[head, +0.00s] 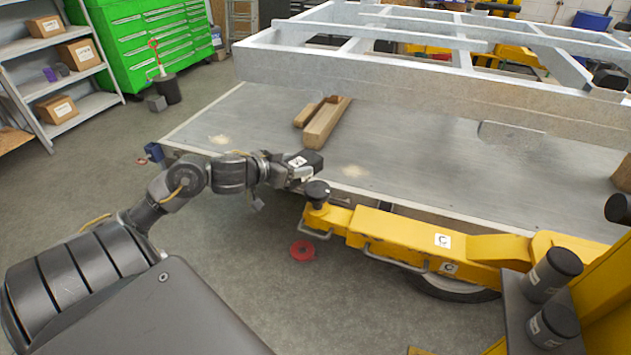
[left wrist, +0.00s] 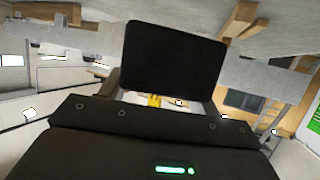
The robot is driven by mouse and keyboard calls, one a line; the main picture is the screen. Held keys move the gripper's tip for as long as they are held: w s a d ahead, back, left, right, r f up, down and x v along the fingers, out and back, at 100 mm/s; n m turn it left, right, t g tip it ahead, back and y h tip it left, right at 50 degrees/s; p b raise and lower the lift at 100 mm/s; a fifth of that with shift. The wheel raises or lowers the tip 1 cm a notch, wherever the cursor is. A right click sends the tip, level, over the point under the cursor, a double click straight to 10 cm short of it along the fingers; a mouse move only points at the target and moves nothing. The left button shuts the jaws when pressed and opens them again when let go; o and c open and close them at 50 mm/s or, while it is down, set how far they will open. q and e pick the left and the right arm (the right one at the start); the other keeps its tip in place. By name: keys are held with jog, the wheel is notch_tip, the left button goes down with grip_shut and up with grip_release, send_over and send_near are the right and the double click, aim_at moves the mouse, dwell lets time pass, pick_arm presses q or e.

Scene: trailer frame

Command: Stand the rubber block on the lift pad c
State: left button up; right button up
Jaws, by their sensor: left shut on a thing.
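The rubber block (head: 317,188) is a short black cylinder with a round top. It is upright at the free end of the yellow lift arm (head: 400,232) marked C. My left gripper (head: 305,176) reaches in from the left and is shut on the block's side. In the left wrist view the block (left wrist: 175,55) shows as a large black rectangle between the fingers. The lift pad c is hidden under the block, and I cannot tell whether the two touch. My right gripper is not in view.
Two black cylinders (head: 555,262) (head: 552,326) with white labels stand on a tray at the lower right. The grey trailer deck (head: 400,150) and its metal frame (head: 400,90) lie just behind. Wooden bars (head: 325,122) rest on the deck.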

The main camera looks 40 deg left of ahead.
pick_arm(q)
jog(key=w+f, duration=0.4)
jog(key=w, duration=0.1)
jog(key=w+f, duration=0.2)
jog(key=shift+w, duration=0.15)
jog(key=shift+w+f, duration=0.5)
jog(key=shift+f, duration=0.1)
notch_tip(320, 180, down, 2)
jog(key=shift+d+f, duration=0.1)
jog(key=shift+f, duration=0.45)
jog(key=o, duration=1.3)
jog(key=shift+f, duration=0.15)
